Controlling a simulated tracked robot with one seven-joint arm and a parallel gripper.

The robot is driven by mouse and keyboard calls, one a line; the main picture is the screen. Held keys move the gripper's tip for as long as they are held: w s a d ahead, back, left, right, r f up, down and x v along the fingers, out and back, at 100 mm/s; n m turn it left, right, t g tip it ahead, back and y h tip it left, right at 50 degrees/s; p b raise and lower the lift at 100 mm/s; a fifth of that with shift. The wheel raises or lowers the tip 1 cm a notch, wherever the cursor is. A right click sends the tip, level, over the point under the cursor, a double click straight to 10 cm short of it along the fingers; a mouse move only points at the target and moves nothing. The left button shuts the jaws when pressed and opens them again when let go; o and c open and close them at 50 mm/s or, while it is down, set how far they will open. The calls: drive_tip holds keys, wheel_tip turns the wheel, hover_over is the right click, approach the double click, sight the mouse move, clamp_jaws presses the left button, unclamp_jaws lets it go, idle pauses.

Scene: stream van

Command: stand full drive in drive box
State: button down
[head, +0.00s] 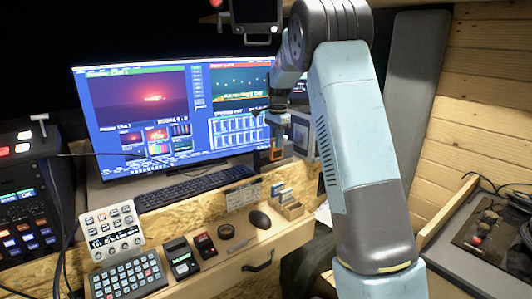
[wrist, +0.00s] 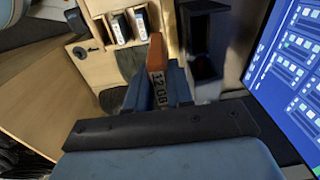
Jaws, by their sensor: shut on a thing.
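An orange drive (wrist: 156,52) with a white label reading about "12 08" is held upright between the blue fingers of my gripper (wrist: 159,88) in the wrist view. In the head view my gripper (head: 277,150) is in front of the monitor's right side, and the drive's orange edge shows there. The wooden drive box (head: 291,210) stands on the desk below my gripper, with a few drives upright in it. In the wrist view the drive box (wrist: 97,42) is at the upper left of the held drive, with two pale-labelled drives (wrist: 121,28) in its slots.
A dark open-fronted holder (wrist: 205,45) stands right of the held drive in the wrist view. The monitor (head: 175,110) and keyboard (head: 180,183) are behind and left. A black mouse (head: 259,219) and a tape roll (head: 226,232) lie left of the drive box.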

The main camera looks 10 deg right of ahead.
drive_tip(key=w+a, duration=0.3)
drive_tip(key=w, duration=0.4)
drive_tip(key=shift+s+d+f, duration=0.1)
drive_tip(key=shift+s+f, duration=0.05)
drive_tip(key=shift+f, duration=1.65)
drive_tip(key=shift+s+d+f, duration=0.1)
drive_tip(key=shift+s+f, duration=0.05)
drive_tip(key=shift+f, duration=1.6)
drive_tip(key=c, duration=1)
unclamp_jaws()
